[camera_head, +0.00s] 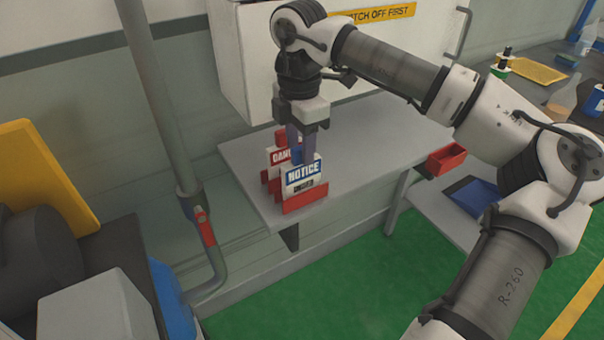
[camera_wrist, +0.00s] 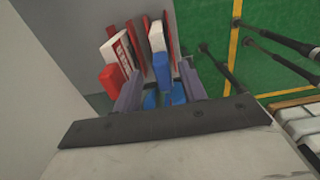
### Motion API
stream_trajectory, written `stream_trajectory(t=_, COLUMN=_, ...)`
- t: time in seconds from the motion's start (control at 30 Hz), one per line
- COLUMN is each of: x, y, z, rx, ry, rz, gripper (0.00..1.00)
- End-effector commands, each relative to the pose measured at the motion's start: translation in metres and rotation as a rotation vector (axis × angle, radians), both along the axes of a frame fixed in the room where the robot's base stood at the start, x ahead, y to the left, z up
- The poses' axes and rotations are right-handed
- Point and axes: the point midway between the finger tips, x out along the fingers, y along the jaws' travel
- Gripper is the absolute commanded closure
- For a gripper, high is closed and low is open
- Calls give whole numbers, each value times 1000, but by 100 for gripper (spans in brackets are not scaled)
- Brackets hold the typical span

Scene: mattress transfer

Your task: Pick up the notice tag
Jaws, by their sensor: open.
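The notice tag (camera_head: 304,175) is white with a blue band reading NOTICE. It stands upright in a red rack (camera_head: 305,196) near the shelf's left end. In the wrist view its blue part (camera_wrist: 160,66) shows near the fingertips. My gripper (camera_head: 299,150) points down, open, at the tag's top. In the wrist view the fingers (camera_wrist: 161,88) lie on either side of the tag's blue part. I cannot tell whether they touch it. A danger tag (camera_head: 279,157), white and red, stands in the rack behind and left of it; it also shows in the wrist view (camera_wrist: 121,50).
The grey shelf (camera_head: 350,140) has free room to the right of the rack. A white cabinet (camera_head: 240,60) hangs close behind my arm. A red bin (camera_head: 446,159) is at the shelf's right end. A grey pipe (camera_head: 160,90) stands on the left.

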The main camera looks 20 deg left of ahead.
Motion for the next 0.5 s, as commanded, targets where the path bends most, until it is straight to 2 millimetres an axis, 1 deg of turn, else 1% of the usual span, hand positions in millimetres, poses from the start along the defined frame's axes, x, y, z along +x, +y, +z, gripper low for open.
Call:
stream_trajectory(t=0.27, x=-1, y=-1, z=-19, rx=2, ry=3, rz=1, gripper=58)
stream_trajectory(t=0.5, x=-3, y=-4, z=-52, rx=2, ry=3, rz=2, gripper=58)
